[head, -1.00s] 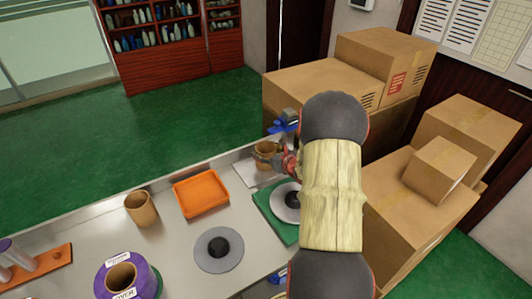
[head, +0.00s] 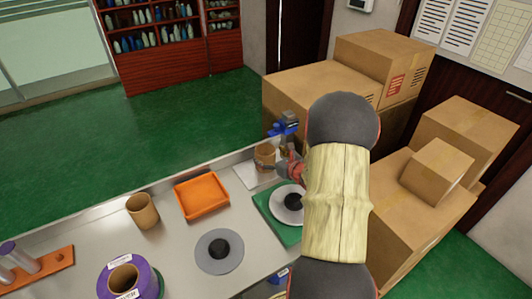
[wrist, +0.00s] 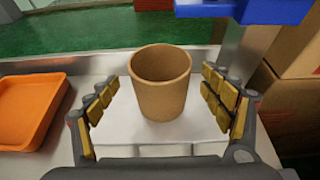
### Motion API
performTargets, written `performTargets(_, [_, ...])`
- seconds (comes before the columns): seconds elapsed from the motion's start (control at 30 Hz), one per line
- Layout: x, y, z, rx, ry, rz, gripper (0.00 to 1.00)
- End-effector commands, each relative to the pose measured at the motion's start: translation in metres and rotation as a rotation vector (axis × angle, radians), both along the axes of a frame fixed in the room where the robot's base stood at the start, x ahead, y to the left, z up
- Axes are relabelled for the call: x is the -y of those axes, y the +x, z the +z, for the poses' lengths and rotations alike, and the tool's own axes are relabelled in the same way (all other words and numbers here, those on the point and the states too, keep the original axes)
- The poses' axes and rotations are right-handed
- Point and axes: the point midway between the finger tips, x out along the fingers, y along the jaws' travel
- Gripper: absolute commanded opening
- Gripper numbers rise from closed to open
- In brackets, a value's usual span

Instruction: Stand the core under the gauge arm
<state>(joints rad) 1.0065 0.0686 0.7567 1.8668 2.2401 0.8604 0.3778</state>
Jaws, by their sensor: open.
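A brown cardboard core (wrist: 160,88) stands upright on a white plate (wrist: 115,132) in the wrist view; in the head view the core (head: 265,156) is at the table's far right corner. The blue gauge arm (wrist: 243,10) hangs at the top of the wrist view, above and behind the core, and it also shows in the head view (head: 284,128). My gripper (wrist: 162,100) is open, one finger on each side of the core with a gap to both. In the head view my arm hides much of the gripper.
An orange tray (head: 202,196) lies left of the plate. Another brown core (head: 142,210), a grey disc with a black hub (head: 219,252), a green base with a similar disc (head: 270,217) and a purple roll (head: 128,279) are on the table. Cardboard boxes (head: 400,215) crowd the right.

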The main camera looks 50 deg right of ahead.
Motion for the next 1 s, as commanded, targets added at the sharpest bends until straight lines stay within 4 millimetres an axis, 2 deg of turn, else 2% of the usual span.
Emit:
performTargets(0.03, [-0.003,-0.011,0.009,0.000,0.000,-0.003,0.81])
performTargets(0.2, [-0.012,-0.042,0.021,0.000,0.000,-0.003,0.81])
performTargets(0.4, [-0.020,-0.064,0.030,0.000,-0.001,-0.002,0.81])
performTargets(0.6, [-0.023,-0.071,0.031,0.000,-0.001,0.000,0.81])
performTargets(0.73, [-0.033,-0.063,0.038,-0.005,-0.022,0.043,0.81])
performTargets(0.77, [-0.040,-0.058,0.042,-0.008,-0.035,0.071,0.81])
performTargets(0.87, [-0.079,-0.035,0.064,-0.027,-0.114,0.220,0.81])
performTargets(0.97, [-0.141,-0.012,0.093,-0.053,-0.238,0.444,0.81])
performTargets(1.0, [-0.170,-0.005,0.104,-0.065,-0.298,0.544,0.81])
